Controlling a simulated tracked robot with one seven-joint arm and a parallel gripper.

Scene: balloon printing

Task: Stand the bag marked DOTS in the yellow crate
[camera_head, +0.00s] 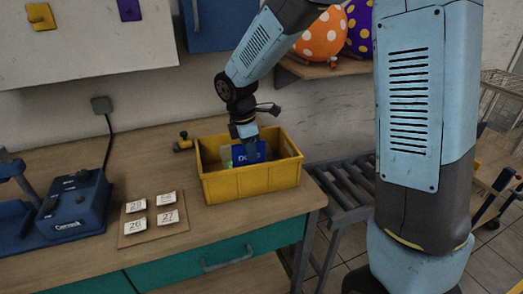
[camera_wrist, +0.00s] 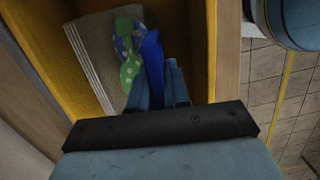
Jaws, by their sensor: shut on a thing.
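The yellow crate (camera_head: 232,186) stands on the wooden bench, and its yellow wall (camera_wrist: 45,40) also shows in the wrist view. A blue bag (camera_head: 250,154) with white lettering, partly hidden but starting "DO", is inside the crate. In the wrist view the bag (camera_wrist: 153,58) is a narrow blue strip at my fingertips, beside green and blue material with white dots (camera_wrist: 128,62). My gripper (camera_head: 247,143) reaches down into the crate and is shut on the bag. I cannot tell whether the bag touches the crate floor.
A grey ribbed piece (camera_wrist: 90,55) lies in the crate. Number cards (camera_head: 150,216) lie on a board left of the crate, beside a blue machine (camera_head: 74,205). A roller conveyor (camera_head: 345,188) is at the right. Dotted balloons (camera_head: 322,35) sit on a shelf above.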

